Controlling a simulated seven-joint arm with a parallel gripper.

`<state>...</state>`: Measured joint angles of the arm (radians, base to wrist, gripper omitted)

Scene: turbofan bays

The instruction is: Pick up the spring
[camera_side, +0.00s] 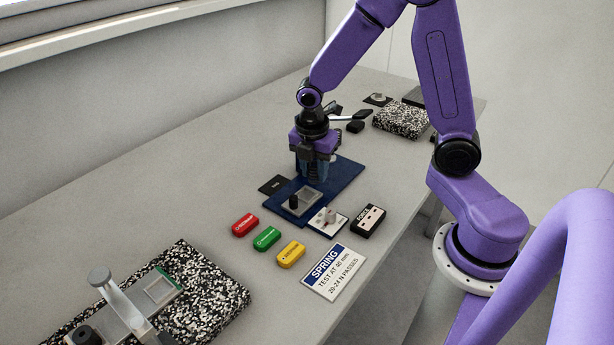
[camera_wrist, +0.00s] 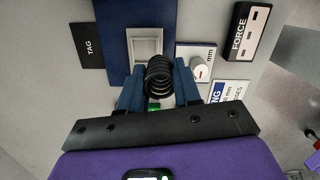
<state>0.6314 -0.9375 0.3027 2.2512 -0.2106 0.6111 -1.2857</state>
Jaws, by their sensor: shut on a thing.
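The spring (camera_wrist: 158,78) is a dark coil between the two blue fingers of my gripper (camera_wrist: 158,90) in the wrist view. My gripper is shut on it, with a finger on each side. In the side view, my gripper (camera_side: 313,172) is over the far part of a dark blue mat (camera_side: 346,170).
Red (camera_side: 245,225), green (camera_side: 266,238) and yellow (camera_side: 291,254) blocks lie in front of the mat. A FORCE box (camera_side: 368,221), a dial card (camera_side: 329,220) and a SPRING sign (camera_side: 335,272) are to the right. A speckled slab with a fixture (camera_side: 215,295) stands near left.

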